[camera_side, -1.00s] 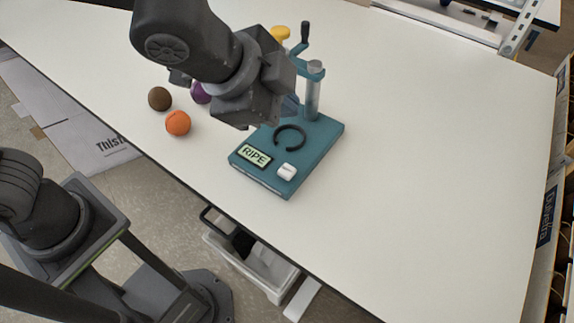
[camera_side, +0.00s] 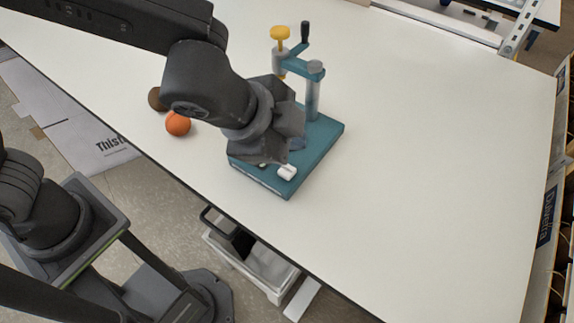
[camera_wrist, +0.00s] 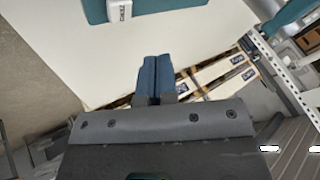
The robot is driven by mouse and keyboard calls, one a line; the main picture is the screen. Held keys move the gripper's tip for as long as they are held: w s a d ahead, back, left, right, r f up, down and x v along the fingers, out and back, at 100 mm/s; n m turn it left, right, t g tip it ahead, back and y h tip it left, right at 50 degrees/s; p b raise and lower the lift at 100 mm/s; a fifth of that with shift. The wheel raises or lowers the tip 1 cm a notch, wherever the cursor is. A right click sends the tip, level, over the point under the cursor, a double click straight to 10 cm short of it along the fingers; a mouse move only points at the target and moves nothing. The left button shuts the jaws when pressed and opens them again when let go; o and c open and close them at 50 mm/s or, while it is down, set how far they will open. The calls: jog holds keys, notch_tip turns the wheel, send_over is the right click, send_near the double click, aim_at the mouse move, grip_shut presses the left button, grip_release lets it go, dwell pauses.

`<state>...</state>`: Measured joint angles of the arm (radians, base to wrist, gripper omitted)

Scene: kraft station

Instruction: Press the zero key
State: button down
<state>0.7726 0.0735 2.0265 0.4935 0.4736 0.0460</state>
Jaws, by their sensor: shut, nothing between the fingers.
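The zero key is a white block (camera_side: 287,172) on the front right of the teal base (camera_side: 322,139). In the wrist view the key (camera_wrist: 119,10) shows at the top edge with dark lettering on its side, left of and beyond my fingertips. My gripper (camera_wrist: 157,62) is shut and empty, its two blue fingers together. In the side view my gripper (camera_side: 297,143) is low over the base, just behind the key. A gap from fingers to key shows in the wrist view; their height difference is hard to tell.
A post with a teal arm (camera_side: 313,95), yellow knob (camera_side: 280,33) and dark crank stands at the base's back. An orange ball (camera_side: 178,123) and a brown ball (camera_side: 155,98) lie left of it. The table (camera_side: 430,170) is clear to the right.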

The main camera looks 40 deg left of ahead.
aim_at(290, 171)
jog(key=shift+f, duration=1.85)
jog(key=shift+f, duration=0.1)
dwell(0.5)
jog(key=shift+f, duration=0.3)
jog(key=shift+f, duration=0.45)
dwell(0.6)
dwell(0.4)
jog(key=shift+r, duration=0.85)
jog(key=shift+r, duration=2.55)
